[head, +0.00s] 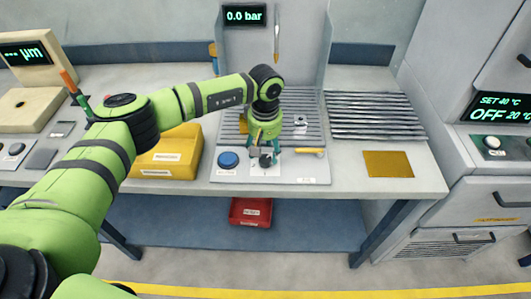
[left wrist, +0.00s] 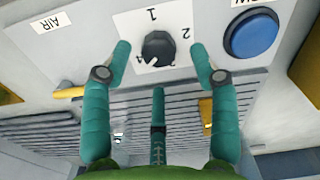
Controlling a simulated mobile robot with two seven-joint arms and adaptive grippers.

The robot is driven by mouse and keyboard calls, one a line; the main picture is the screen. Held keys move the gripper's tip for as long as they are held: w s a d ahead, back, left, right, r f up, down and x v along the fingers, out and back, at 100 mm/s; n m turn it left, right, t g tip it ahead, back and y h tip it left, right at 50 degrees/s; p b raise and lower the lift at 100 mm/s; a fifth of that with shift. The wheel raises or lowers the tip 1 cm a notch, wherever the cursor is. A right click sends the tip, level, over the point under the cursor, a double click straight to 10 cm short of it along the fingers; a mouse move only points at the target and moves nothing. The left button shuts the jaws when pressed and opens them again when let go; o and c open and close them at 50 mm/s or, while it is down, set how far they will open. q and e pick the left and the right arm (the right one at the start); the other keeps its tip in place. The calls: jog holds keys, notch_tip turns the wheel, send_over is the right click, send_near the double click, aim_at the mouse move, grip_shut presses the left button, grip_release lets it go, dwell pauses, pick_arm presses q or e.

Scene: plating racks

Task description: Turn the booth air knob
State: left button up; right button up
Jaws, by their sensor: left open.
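The black air knob (head: 265,161) sits on a white dial plate on the front panel of the booth. In the left wrist view the knob (left wrist: 158,48) is ringed by numbers, with 1, 2 and 4 readable. My left gripper (head: 264,150) hangs over the knob, pointing down. In the left wrist view its green fingers (left wrist: 160,55) are open, two of them on either side of the knob with gaps, the third below it. The booth display (head: 245,15) reads 0.0 bar. My right gripper is not in view.
A blue button (head: 228,160) is left of the knob and a yellow handle (head: 310,151) is right of it. A yellow bin (head: 168,155) stands farther left. Slatted racks (head: 372,115) lie behind, and a gold plate (head: 388,164) lies at right. A red bin (head: 250,213) is below the bench.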

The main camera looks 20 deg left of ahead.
aim_at(265, 158)
pick_arm(q)
jog(key=shift+f+p, duration=0.4)
jog(key=shift+f, duration=1.3)
jog(key=c, duration=1.1)
jog(key=shift+c, duration=0.2)
